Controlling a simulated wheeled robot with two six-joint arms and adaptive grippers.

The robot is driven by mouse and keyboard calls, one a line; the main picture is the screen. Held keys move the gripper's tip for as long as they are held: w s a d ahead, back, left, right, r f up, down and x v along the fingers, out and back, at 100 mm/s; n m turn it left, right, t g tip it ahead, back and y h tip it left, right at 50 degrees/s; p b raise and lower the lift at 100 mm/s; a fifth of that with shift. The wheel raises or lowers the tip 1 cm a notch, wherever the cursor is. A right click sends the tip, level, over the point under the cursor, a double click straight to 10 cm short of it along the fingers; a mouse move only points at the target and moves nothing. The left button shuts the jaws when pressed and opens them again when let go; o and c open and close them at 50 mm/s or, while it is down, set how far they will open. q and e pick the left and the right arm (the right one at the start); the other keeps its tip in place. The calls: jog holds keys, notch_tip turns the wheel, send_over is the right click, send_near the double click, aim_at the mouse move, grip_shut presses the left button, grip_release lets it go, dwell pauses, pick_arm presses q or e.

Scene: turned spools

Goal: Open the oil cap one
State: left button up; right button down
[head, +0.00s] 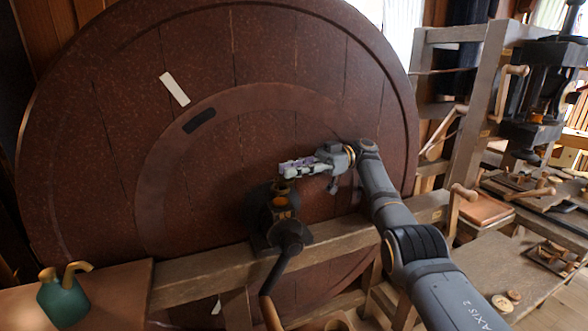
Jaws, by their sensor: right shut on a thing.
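My right gripper (290,168) reaches in from the right and is shut at the top of a dark bearing housing (262,213) on the wooden beam. A small brownish oil cap (282,187) shows just below the fingers, above an amber band on the housing. The fingers cover its upper part, and I cannot tell whether it is seated or lifted. My left gripper is not in view.
A large reddish-brown wooden wheel (90,140) stands behind the housing. A crank with a wooden handle (290,248) sticks out in front. A green oil can (62,298) stands at the lower left. A wooden frame (478,110) and cluttered benches fill the right.

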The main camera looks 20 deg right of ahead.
jog(key=c, duration=1.3)
grip_release()
jog(key=shift+a+f, duration=0.1)
jog(key=shift+f, duration=0.05)
